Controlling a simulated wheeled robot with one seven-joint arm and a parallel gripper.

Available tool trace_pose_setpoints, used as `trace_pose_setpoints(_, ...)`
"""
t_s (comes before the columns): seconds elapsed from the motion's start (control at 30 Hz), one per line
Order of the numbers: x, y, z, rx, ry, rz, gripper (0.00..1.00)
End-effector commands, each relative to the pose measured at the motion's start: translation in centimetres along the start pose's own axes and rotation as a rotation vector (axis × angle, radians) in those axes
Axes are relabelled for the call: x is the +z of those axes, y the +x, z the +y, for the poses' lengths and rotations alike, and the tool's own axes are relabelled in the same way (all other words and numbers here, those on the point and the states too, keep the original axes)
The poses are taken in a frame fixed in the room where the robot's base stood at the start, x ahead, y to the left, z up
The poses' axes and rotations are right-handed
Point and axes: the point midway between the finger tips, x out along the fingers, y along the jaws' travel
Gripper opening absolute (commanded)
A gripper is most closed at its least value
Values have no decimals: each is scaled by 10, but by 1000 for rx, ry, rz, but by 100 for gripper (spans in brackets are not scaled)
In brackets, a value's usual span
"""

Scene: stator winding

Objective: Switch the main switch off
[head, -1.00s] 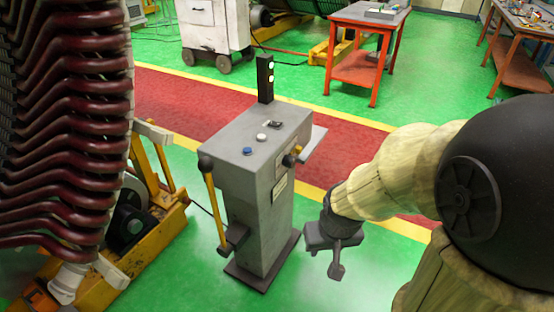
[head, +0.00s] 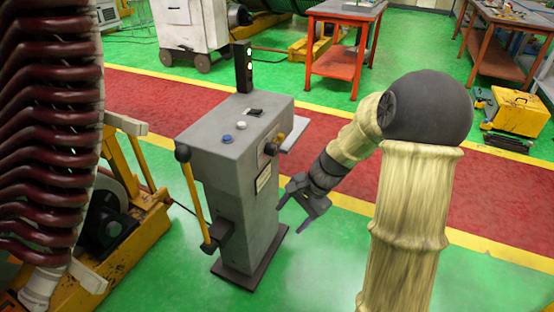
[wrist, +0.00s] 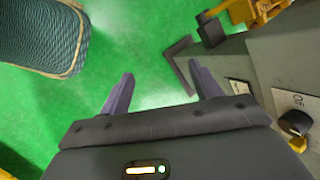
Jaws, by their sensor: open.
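A grey control cabinet (head: 225,190) stands on the green floor. On its right side is a rotary switch (head: 272,147) with a black and orange-yellow knob, which seems to be the main switch. The knob also shows at the right edge of the wrist view (wrist: 294,123), beside a light label plate with partly readable lettering. My gripper (head: 290,216) is open and empty, below and to the right of the knob, apart from the cabinet. In the wrist view its two fingers (wrist: 161,78) are spread over the floor, with the cabinet to their right.
The cabinet top has a blue button (head: 227,139), a white button and a black switch, with a signal post (head: 243,68) behind. A yellow lever (head: 195,205) stands on its left. Red coils (head: 50,130) fill the left. A red table (head: 335,62) is behind.

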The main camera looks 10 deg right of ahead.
Motion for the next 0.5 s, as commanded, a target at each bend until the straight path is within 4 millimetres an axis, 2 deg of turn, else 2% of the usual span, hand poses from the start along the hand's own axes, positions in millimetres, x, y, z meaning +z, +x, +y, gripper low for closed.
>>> trace_pose_setpoints(0.03,-21,16,-7,-61,113,-62,63)
trace_pose_setpoints(0.1,-42,22,-23,-153,263,-158,63)
trace_pose_setpoints(0.23,-88,22,-51,-346,524,-359,63)
trace_pose_setpoints(0.37,-145,0,-69,-561,741,-583,63)
trace_pose_setpoints(0.4,-162,-10,-71,-626,793,-649,63)
trace_pose_setpoints(0.5,-197,-34,-70,-756,881,-782,63)
